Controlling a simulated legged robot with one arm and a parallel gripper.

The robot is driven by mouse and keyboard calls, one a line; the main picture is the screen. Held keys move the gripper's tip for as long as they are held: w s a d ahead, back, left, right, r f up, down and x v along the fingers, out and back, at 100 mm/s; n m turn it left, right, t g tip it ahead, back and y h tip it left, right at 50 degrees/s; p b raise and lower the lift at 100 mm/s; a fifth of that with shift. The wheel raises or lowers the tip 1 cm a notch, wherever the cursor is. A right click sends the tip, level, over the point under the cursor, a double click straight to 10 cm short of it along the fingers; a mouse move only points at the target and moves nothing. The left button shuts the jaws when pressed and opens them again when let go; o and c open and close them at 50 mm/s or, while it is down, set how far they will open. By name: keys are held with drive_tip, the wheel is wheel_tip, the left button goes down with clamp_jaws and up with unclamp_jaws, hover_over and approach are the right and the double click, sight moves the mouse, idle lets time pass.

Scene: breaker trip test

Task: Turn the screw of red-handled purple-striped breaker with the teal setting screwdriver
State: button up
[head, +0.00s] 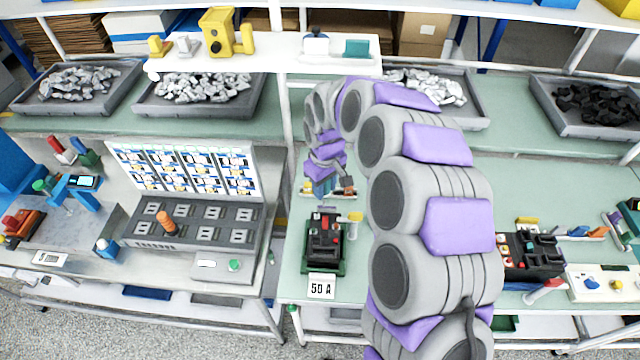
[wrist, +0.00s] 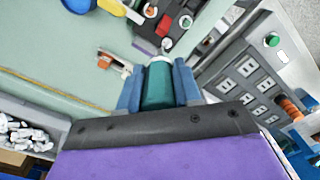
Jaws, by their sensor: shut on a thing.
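My gripper (wrist: 158,85) is shut on a teal handle (wrist: 158,88), which looks like the setting screwdriver, held between its blue fingers. In the head view my gripper (head: 321,190) hangs just behind a black breaker (head: 324,238) with red parts, which sits in a dark green holder above a "50 A" card (head: 321,288). In the wrist view the breaker (wrist: 178,22) lies just beyond the fingertips. The screwdriver's tip is not clear, and I cannot tell whether it touches the breaker.
A yellow-topped post (head: 355,218) stands right of the breaker. A grey test panel (head: 190,225) with an orange knob is at left. Another black unit (head: 531,255) is at right, beyond my arm. A white shelf (head: 270,62) spans behind.

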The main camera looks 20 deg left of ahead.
drive_tip(key=a+f, duration=0.2)
drive_tip(key=a, duration=0.2)
drive_tip(key=d, duration=0.1)
drive_tip(key=d+f, duration=0.1)
drive_tip(key=d, duration=0.1)
drive_tip(key=shift+d+f, duration=0.2)
drive_tip(key=shift+d, duration=0.1)
drive_tip(key=shift+f, duration=0.3)
drive_tip(key=a, duration=0.1)
drive_tip(key=a+f, duration=0.2)
drive_tip(key=shift+w+a+f, duration=0.1)
drive_tip(key=shift+a+f, duration=0.15)
drive_tip(key=shift+a, duration=0.1)
drive_tip(key=shift+d+r, duration=0.35)
drive_tip(key=shift+d, duration=0.75)
drive_tip(key=shift+a+f, duration=0.2)
drive_tip(key=shift+a, duration=0.3)
drive_tip(key=shift+d+r, duration=0.15)
drive_tip(key=shift+d, duration=1)
drive_tip(key=shift+a, duration=0.8)
